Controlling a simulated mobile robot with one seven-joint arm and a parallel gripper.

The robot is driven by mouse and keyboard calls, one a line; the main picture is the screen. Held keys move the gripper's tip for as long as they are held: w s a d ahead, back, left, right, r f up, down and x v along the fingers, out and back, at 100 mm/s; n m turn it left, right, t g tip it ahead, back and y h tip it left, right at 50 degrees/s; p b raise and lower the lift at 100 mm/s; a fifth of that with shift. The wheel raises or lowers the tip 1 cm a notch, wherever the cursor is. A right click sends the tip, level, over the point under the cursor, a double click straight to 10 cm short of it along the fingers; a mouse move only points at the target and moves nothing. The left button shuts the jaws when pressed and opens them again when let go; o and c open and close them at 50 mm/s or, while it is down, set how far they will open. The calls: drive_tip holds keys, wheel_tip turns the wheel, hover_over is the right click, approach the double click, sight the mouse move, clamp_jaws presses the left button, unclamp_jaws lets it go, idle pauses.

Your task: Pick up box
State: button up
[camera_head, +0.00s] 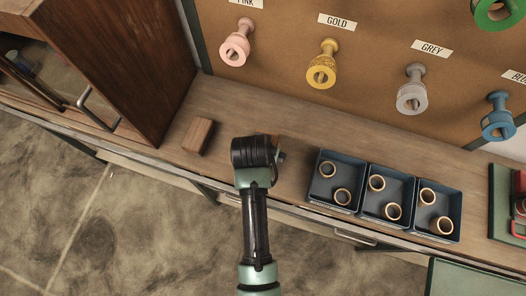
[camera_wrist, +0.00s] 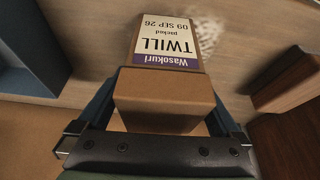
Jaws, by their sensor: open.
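The box (camera_wrist: 165,98) is small and brown, with a white and purple label reading "Wasokuri TWILL packed 09 SEP 26". In the wrist view it sits between the two fingers of my gripper (camera_wrist: 166,112), which is open around it. I cannot tell whether the fingers touch its sides. In the head view my gripper (camera_head: 268,158) is low over the wooden counter, and my wrist hides nearly all of the box there.
A wooden block (camera_head: 198,136) lies to the left, near a dark cabinet (camera_head: 118,62). Several blue trays (camera_head: 337,207) with tape rings stand to the right. A pegboard (camera_head: 285,70) with coloured spools rises behind.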

drive_tip(key=shift+f, duration=0.1)
drive_tip(key=shift+c, duration=0.2)
drive_tip(key=c, duration=1.4)
drive_tip(key=shift+c, duration=0.3)
